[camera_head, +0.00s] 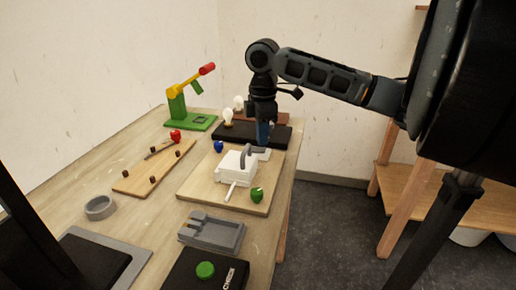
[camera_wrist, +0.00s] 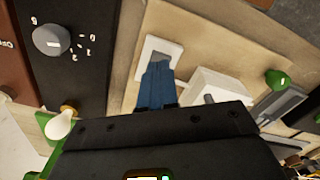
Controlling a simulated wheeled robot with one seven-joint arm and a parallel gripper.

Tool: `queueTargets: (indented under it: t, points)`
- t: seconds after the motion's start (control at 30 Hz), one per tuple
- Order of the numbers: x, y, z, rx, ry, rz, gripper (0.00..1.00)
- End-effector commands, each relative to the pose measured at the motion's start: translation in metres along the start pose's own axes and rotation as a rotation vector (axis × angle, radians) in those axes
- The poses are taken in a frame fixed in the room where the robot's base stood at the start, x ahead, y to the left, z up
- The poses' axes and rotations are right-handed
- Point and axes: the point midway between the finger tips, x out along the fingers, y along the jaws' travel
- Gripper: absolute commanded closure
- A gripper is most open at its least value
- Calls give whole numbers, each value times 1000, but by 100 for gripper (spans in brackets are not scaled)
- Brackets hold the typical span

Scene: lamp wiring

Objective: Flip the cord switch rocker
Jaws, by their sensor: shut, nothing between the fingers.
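The cord switch (camera_wrist: 151,45) shows in the wrist view as a small white plate with a grey rocker (camera_wrist: 170,50) on the wooden board. In the head view only part of the white plate (camera_head: 263,154) shows, at the board's far right. My gripper (camera_head: 263,146) points down over it, with its blue fingers together and empty. In the wrist view the fingertips (camera_wrist: 159,64) overlap the near side of the switch and hide part of it. I cannot tell whether they touch the rocker.
A white box with a grey handle (camera_head: 236,167) stands close by on the wooden board (camera_head: 208,184). A green knob (camera_head: 257,195) and blue knob (camera_head: 219,146) are near the box.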

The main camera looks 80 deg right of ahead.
Motion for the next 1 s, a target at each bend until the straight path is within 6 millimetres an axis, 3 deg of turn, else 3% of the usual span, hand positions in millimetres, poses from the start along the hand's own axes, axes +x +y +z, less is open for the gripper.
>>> queueTargets:
  t: [1.0]
  points:
    - [11, 0, 0, 0, 0, -1, 100]
